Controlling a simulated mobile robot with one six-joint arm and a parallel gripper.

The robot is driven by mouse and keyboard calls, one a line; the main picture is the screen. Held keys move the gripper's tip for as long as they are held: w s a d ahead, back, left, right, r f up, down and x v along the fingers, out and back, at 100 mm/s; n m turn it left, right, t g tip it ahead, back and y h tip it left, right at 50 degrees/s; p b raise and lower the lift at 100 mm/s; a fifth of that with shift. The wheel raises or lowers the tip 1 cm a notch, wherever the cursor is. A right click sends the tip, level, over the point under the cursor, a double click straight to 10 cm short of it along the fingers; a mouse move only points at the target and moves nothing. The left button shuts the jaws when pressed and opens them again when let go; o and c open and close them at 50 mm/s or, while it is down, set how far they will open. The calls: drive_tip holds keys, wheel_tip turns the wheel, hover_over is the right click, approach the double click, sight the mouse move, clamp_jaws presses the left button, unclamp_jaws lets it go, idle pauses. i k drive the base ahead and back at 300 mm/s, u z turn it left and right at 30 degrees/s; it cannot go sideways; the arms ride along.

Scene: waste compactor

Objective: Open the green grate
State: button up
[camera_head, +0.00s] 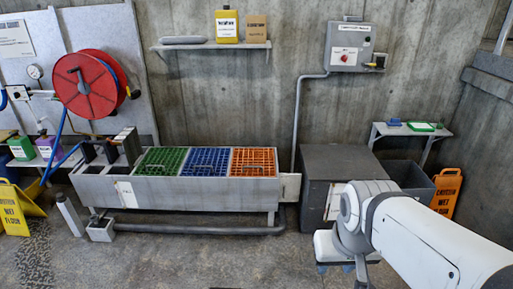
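The green grate (163,160) lies flat over the left of three grated bays in a long grey trough by the back wall. It looks closed, with a small handle near its front edge. My white arm (430,240) comes in from the lower right and bends down in front of the dark grey box, well to the right of the green grate. I cannot make out my gripper's fingers. Nothing covers the green grate.
A blue grate (205,160) and an orange grate (254,161) lie right of the green one. A pipe (200,229) runs low before the trough (230,193). A red hose reel (90,85) hangs upper left. Floor in front is mostly clear.

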sight(174, 158)
drive_tip(key=k, duration=0.6)
drive_tip(key=u, duration=0.6)
drive_tip(key=i, duration=0.7)
drive_tip(key=u, duration=1.1)
drive_tip(key=i, duration=3.15)
drive_tip(key=z, duration=1.1)
drive_tip(key=i, duration=0.7)
drive_tip(key=z, duration=0.5)
drive_tip(key=k, duration=0.9)
drive_tip(key=z, duration=0.1)
